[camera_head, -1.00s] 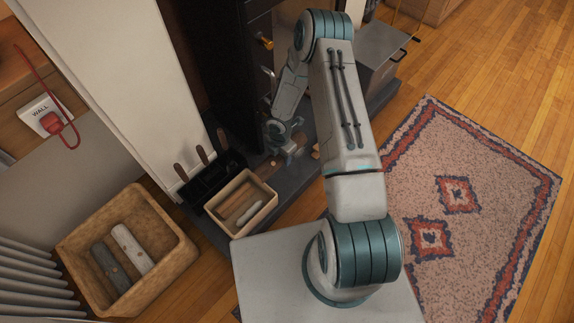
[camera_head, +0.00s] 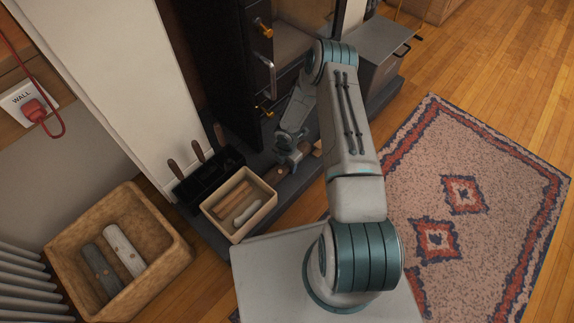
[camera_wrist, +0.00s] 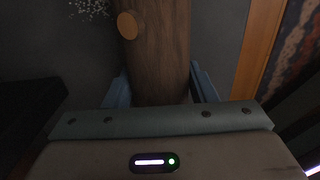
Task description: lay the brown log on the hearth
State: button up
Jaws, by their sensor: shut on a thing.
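The brown log (camera_wrist: 158,60) runs away from my gripper (camera_wrist: 162,88) in the wrist view, with a cut branch stub on its left side. The fingers are shut on its near end, one on each side. In the head view my gripper (camera_head: 291,153) is low over the dark hearth (camera_head: 296,188), beside the black stove. A brown piece, seemingly the log (camera_head: 284,174), shows just below it there, partly hidden. I cannot tell whether the log touches the hearth.
A box of sticks (camera_head: 213,208) and a black tool holder (camera_head: 199,187) stand left of my gripper. A basket (camera_head: 172,262) with two greyish logs is farther left. The stove door (camera_head: 235,60) stands close by. A grey metal box (camera_head: 372,62) is at the back.

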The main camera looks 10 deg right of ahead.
jog(key=shift+f, duration=0.15)
jog(key=o, duration=1.2)
jog(key=shift+o, duration=0.2)
notch_tip(320, 180, up, 12)
jog(key=p, duration=0.4)
jog(key=shift+r+p, duration=0.2)
jog(key=shift+p, duration=0.15)
